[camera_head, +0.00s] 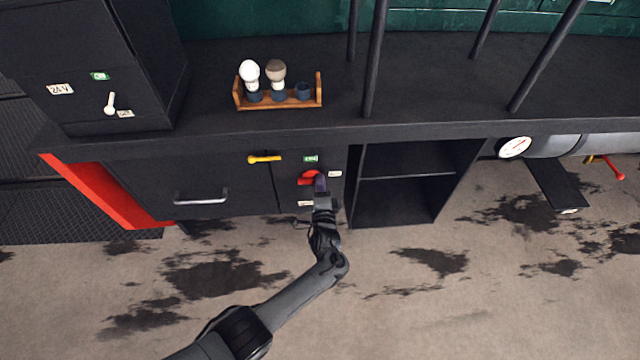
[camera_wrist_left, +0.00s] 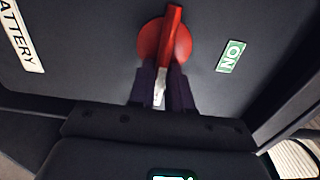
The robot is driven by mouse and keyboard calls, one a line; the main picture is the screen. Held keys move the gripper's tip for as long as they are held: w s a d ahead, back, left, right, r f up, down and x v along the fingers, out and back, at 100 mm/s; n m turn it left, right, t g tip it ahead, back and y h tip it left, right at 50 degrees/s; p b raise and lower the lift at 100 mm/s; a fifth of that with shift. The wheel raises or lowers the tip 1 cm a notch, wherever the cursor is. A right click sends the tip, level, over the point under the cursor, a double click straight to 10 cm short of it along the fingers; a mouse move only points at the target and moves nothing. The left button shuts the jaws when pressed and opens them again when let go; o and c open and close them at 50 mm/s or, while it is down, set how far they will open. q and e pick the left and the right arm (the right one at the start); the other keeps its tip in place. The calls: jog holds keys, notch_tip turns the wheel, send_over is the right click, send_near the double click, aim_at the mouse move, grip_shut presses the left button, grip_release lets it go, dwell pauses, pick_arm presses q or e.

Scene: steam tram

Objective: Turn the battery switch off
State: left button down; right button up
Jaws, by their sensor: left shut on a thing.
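The battery switch (camera_head: 306,178) is a red round knob with a raised bar handle, on the front of a black cabinet under the counter. It also shows in the left wrist view (camera_wrist_left: 173,35), where the bar runs nearly up and down the picture. My left gripper (camera_head: 320,183) is shut on the lower end of the bar, one dark finger on each side. A green ON label (camera_wrist_left: 231,56) is right of the knob in the wrist view, and a white BATTERY label (camera_wrist_left: 22,38) is at the left. My right gripper is not in view.
A yellow handle (camera_head: 264,159) is just left of the switch, and a drawer with a grey pull (camera_head: 201,197) is farther left. An open shelf (camera_head: 405,180) is to the right. A wooden rack with bulbs (camera_head: 280,103) stands on the counter above.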

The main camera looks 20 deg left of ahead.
pick_arm(q)
jog(key=c, duration=1.1)
grip_release()
jog(key=shift+c, duration=0.2)
jog(key=shift+s, duration=0.1)
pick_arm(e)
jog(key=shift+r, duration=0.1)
